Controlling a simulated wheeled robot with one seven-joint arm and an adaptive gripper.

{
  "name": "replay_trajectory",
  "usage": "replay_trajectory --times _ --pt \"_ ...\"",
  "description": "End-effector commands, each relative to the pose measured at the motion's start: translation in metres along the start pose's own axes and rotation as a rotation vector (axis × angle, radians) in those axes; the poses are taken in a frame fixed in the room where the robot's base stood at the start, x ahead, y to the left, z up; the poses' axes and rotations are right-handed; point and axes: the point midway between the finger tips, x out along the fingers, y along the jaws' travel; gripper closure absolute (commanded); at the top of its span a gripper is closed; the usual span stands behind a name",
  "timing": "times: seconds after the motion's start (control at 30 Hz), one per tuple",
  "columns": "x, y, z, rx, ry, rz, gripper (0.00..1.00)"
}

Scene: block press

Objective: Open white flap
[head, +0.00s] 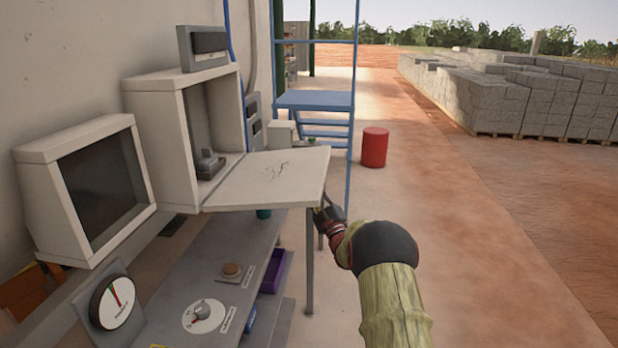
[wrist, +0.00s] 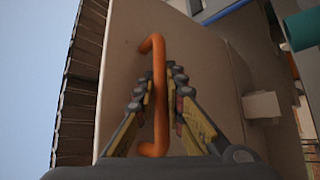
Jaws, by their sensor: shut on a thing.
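The white flap (head: 268,180) juts out from the lower front of an open white box (head: 160,125) on the wall, close to level. Its upper face has a small dark mark. My gripper (head: 324,210) is at the flap's outer right edge, partly hidden behind and below it. In the wrist view, an orange bar handle (wrist: 157,60) stands on the flap's pale face (wrist: 205,75). My gripper's fingers (wrist: 160,85) lie on both sides of the handle and are shut on it. The handle is hidden in the head view.
A grey switch-like block (head: 210,164) sits inside the box. A dark-screened white box (head: 95,185) is at left. Below is a grey bench (head: 190,285) with a dial and a knob. A blue stand (head: 315,102) and a red drum (head: 374,147) are beyond. Open floor lies right.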

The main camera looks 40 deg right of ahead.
Motion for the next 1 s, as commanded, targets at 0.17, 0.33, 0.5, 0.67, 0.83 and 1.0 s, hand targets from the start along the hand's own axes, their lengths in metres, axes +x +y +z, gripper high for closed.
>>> replay_trajectory --times 0.17,0.33,0.5,0.67,0.83,1.0 --pt "-0.009 -0.013 0.011 -0.006 -0.001 0.003 1.0" --pt "-0.013 -0.02 0.015 -0.008 -0.002 0.003 1.0" --pt "-0.015 -0.022 0.017 -0.008 -0.002 0.003 1.0" --pt "-0.015 -0.022 0.018 -0.008 -0.003 0.003 1.0" --pt "-0.016 -0.022 0.018 -0.008 -0.004 0.004 0.88" --pt "-0.015 -0.022 0.017 -0.008 -0.003 0.003 0.78"
